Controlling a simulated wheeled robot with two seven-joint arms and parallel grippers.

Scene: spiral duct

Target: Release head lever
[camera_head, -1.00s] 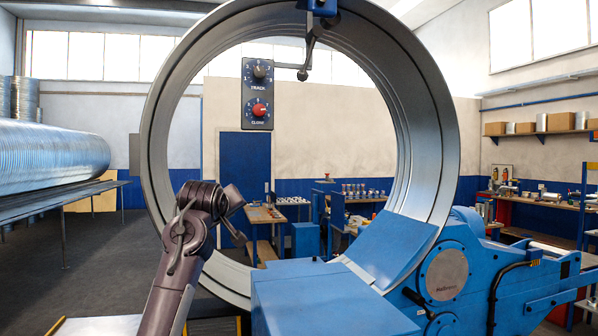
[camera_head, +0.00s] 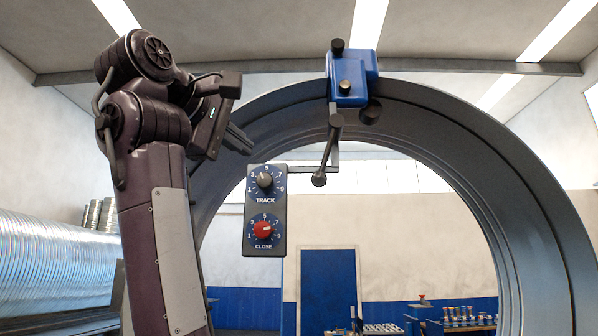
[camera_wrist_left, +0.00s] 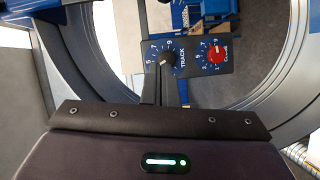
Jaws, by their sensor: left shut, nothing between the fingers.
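The blue head (camera_head: 352,80) is mounted at the top of the large grey ring. The head lever (camera_head: 330,148), a grey bar with a dark round knob at its lower end, hangs down and slightly left from it. My left gripper (camera_head: 240,140) is raised to the left of the lever and apart from it, with its fingers shut and empty, pointing down to the right. In the left wrist view the gripper body fills the bottom and its fingers (camera_wrist_left: 166,92) show below the control box. I cannot pick out the lever there. My right gripper is not in view.
The control box (camera_head: 265,210) with TRACK and CLOSE dials hangs by a thin arm just below the gripper and left of the lever. It also shows in the left wrist view (camera_wrist_left: 190,58). The ring (camera_head: 545,230) curves around behind. Open air lies between gripper and lever.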

